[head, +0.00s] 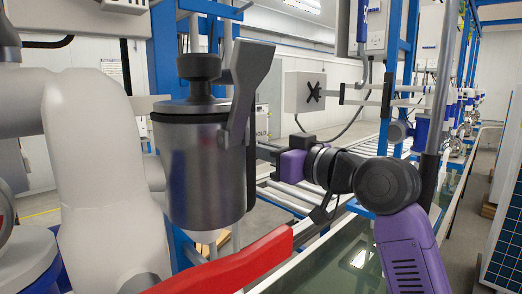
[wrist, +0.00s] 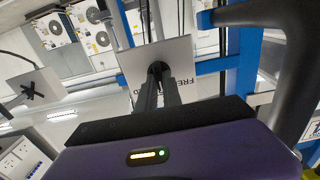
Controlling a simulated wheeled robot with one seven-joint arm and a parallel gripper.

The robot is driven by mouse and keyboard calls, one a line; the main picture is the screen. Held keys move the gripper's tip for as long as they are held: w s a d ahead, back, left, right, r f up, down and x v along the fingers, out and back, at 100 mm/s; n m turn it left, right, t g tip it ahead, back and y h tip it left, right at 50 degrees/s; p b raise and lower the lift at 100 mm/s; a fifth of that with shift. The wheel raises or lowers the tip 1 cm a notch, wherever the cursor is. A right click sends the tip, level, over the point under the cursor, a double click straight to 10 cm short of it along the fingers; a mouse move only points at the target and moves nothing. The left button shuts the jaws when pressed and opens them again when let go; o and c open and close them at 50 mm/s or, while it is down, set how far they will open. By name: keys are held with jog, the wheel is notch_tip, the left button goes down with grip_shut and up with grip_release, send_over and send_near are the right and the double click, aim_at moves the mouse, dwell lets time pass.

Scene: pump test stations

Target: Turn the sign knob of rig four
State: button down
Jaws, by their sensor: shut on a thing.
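My gripper (wrist: 160,88) is shut on a dark knob (wrist: 156,68) on a grey panel (wrist: 180,52) in the wrist view. The fingers cover much of the knob. Letters starting "FRE" show beside the fingers; the rest is hidden. In the head view my gripper (head: 278,158) reaches left, its fingertips mostly hidden by a steel cylinder and lever. A light panel with the letters "OLD" (head: 262,124) shows just beyond them. No rig number is readable.
A second grey box with a black star knob (head: 314,91) is to the right; a star knob (wrist: 32,92) also shows left in the wrist view. The steel cylinder (head: 203,165) and red handle (head: 235,268) stand in front. Rollers (head: 290,198) and blue frames (wrist: 235,62) are close by.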

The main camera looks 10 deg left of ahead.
jog(key=c, duration=1.5)
grip_release()
jog(key=b+v, duration=0.1)
jog(key=v, duration=0.6)
jog(key=shift+s+d, duration=0.25)
jog(key=shift+d, duration=0.1)
